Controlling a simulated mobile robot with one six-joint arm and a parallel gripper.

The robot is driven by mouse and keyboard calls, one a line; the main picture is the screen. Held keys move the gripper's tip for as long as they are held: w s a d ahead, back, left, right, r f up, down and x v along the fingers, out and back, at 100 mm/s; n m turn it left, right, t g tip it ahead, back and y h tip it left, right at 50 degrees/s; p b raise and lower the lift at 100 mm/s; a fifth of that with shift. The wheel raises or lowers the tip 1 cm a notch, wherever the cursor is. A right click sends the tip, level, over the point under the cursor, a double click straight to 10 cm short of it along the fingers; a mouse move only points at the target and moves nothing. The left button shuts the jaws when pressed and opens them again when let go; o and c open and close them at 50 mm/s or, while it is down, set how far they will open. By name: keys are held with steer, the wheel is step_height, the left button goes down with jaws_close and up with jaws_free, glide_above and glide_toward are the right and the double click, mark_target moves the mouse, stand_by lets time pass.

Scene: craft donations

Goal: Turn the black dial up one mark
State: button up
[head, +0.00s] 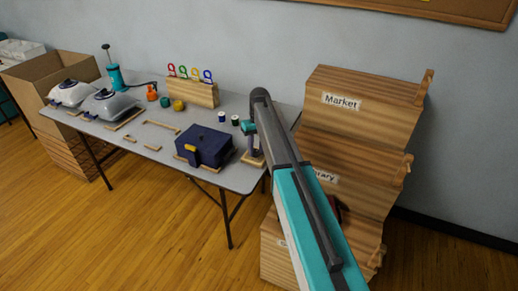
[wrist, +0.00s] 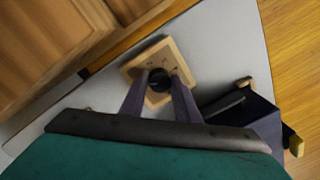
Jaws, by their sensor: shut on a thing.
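The black dial (wrist: 158,76) sits on a square wooden plate (wrist: 180,64) with small dark marks, seen in the wrist view. My gripper (wrist: 160,84) points down at it and is shut on the dial, one finger on each side. I cannot read where the dial points. In the head view my gripper (head: 255,146) is at the right end of the table, above the wooden plate (head: 256,161). The dial itself is not clear there.
A dark blue box (head: 204,146) stands left of the plate on the grey table (head: 232,104). Two small spools (head: 235,120) stand behind. Wooden bins (head: 362,115) labelled "Market" and others rise close on the right. Bare tabletop lies around the plate's far side.

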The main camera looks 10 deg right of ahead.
mark_target(258, 151)
steer(key=shift+w+a+m, duration=0.1)
steer(key=shift+m, duration=1.4)
steer(key=shift+r, duration=0.1)
steer(key=o, duration=1)
steer(key=shift+o, duration=0.2)
step_height(258, 151, up, 14)
steer(key=b, duration=0.2)
steer(key=shift+d, duration=0.45)
steer(key=shift+f, duration=0.25)
